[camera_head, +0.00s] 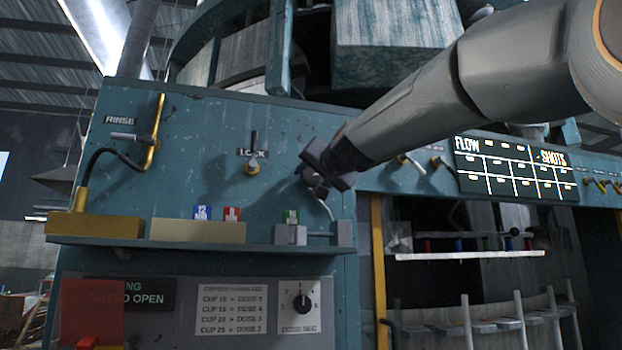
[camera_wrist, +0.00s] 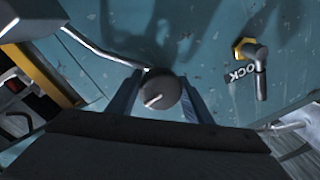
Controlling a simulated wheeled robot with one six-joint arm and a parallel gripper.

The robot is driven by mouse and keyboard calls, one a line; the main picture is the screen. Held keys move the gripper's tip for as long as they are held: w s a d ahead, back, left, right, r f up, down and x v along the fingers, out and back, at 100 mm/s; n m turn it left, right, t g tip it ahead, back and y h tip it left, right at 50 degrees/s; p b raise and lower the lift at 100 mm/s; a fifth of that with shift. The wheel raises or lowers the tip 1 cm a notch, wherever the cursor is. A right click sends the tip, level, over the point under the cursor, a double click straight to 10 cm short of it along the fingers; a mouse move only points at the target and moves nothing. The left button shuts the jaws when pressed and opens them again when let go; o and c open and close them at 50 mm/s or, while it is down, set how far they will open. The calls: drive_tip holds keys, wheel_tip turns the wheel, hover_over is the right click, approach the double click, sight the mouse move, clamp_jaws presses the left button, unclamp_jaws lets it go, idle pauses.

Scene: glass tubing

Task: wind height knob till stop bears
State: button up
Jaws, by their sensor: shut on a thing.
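The round dark grey knob (camera_wrist: 160,91) with a pale pointer mark is in the middle of the wrist view, on the teal panel. My gripper (camera_wrist: 160,80) has a finger on each side of it and is shut on it. In the head view my gripper (camera_head: 318,178) is at the panel, right of the LOCK lever (camera_head: 252,167), and hides most of the knob. A thin pale rod (camera_wrist: 95,50) runs from near the knob to the upper left in the wrist view. I cannot tell which part is the stop or whether it bears.
Below my gripper a ledge (camera_head: 190,243) carries grey blocks (camera_head: 291,235) joined by a rod. A brass-coloured block (camera_head: 95,225) and RINSE lever (camera_head: 153,135) are at left. A dose dial (camera_head: 302,302) is lower down. A lit FLOW/SHOTS board (camera_head: 515,170) is right.

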drive_tip(key=o, duration=1)
drive_tip(key=shift+s, duration=0.1)
drive_tip(key=shift+b+v, duration=1.1)
drive_tip(key=shift+v, duration=2.75)
